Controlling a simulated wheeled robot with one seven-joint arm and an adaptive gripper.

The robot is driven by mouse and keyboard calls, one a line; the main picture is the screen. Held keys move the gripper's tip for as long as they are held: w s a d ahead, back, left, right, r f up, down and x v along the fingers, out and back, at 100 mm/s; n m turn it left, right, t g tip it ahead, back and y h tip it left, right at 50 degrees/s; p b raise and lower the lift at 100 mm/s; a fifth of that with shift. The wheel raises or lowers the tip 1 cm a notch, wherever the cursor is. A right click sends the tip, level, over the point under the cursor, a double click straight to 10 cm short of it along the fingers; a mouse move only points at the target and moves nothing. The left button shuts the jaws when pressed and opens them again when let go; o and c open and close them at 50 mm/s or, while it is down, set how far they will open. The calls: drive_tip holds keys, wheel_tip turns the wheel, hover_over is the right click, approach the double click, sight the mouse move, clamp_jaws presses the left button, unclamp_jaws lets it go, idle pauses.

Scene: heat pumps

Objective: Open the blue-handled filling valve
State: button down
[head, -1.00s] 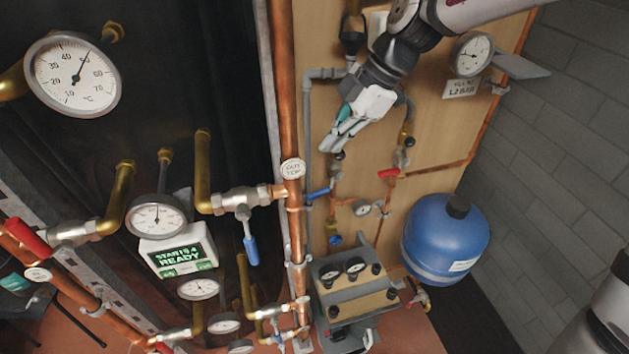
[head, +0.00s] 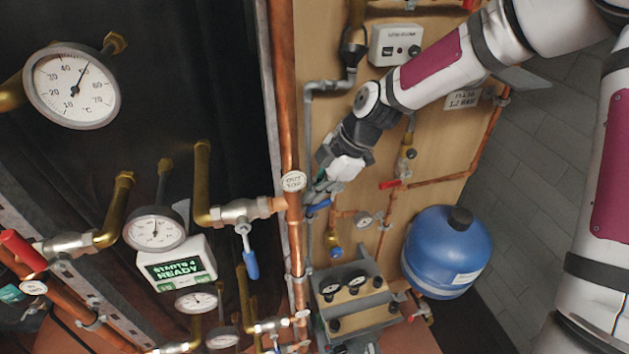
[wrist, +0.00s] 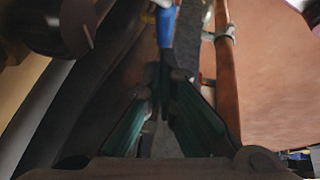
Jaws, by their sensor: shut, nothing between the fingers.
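The filling valve's blue handle (head: 318,208) sits on the board just right of the tall copper pipe, slanting slightly. My gripper (head: 318,192) is right at this handle, just above it in the head view, and partly covers the valve. In the wrist view the blue handle (wrist: 166,28) points up the picture, just beyond the fingertips of my gripper (wrist: 163,78). The fingers are together with nothing between them. I cannot tell whether they touch the handle. The valve body is hidden behind the gripper.
Another blue lever (head: 250,262) hangs from a valve left of the copper pipe (head: 283,110). A red handle (head: 389,185) and a small gauge (head: 364,220) are to the right. A blue tank (head: 445,255) stands lower right. A pump unit (head: 350,290) is below.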

drive_tip(key=shift+w+d+f, duration=0.1)
drive_tip(key=shift+d+f, duration=0.05)
drive_tip(key=shift+f, duration=0.25)
